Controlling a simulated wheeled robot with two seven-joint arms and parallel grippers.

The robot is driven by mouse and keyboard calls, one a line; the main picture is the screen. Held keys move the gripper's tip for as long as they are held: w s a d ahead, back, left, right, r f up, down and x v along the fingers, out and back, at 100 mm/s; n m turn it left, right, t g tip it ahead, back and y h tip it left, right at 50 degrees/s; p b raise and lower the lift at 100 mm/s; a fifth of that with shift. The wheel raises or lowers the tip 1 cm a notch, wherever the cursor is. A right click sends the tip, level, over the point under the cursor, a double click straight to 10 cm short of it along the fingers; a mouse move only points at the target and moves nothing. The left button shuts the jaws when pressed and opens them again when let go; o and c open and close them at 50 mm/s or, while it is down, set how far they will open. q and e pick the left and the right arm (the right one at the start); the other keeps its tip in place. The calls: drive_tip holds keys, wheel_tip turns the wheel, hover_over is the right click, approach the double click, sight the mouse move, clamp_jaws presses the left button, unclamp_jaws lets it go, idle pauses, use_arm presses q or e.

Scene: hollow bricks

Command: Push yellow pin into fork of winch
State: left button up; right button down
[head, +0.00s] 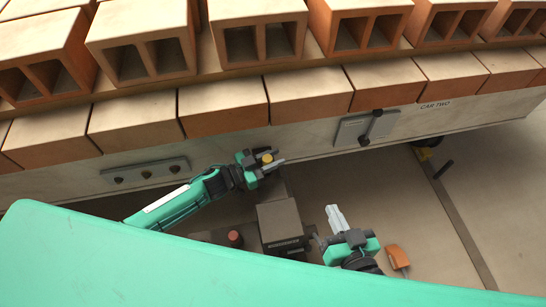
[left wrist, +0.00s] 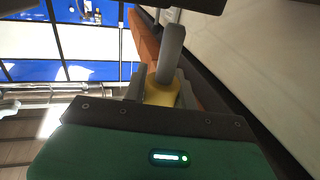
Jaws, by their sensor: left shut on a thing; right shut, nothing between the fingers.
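My left gripper (head: 271,160) is shut on the yellow pin (head: 267,157), beside the pale side of the car. In the left wrist view the pin's yellow head (left wrist: 161,93) sits between the fingers, with a grey shaft (left wrist: 172,52) beyond it. The shaft's far end touches nothing that I can make out. A dark box-shaped machine (head: 280,222), perhaps the winch, stands below the left gripper. I cannot make out its fork. My right gripper (head: 335,215) is shut and empty, right of the machine.
Hollow bricks (head: 225,105) line the car's deck above. A plate with a black lever (head: 370,128) and a bolted plate (head: 146,174) are on the car's side. A red knob (head: 235,238) and an orange box (head: 397,257) are low down. The floor at right is mostly clear.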

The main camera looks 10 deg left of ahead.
use_arm(q)
drive_tip(key=shift+p, duration=0.45)
idle(1.1)
drive_tip(key=shift+f+b, duration=1.85)
drive_tip(key=shift+f, duration=0.7)
drive_tip(key=o, duration=1)
drive_tip(key=shift+o, duration=0.2)
drive_tip(key=p+v, duration=0.2)
drive_tip(key=v, duration=1.1)
drive_tip(key=shift+s+a, duration=0.25)
drive_tip(key=shift+a, duration=0.05)
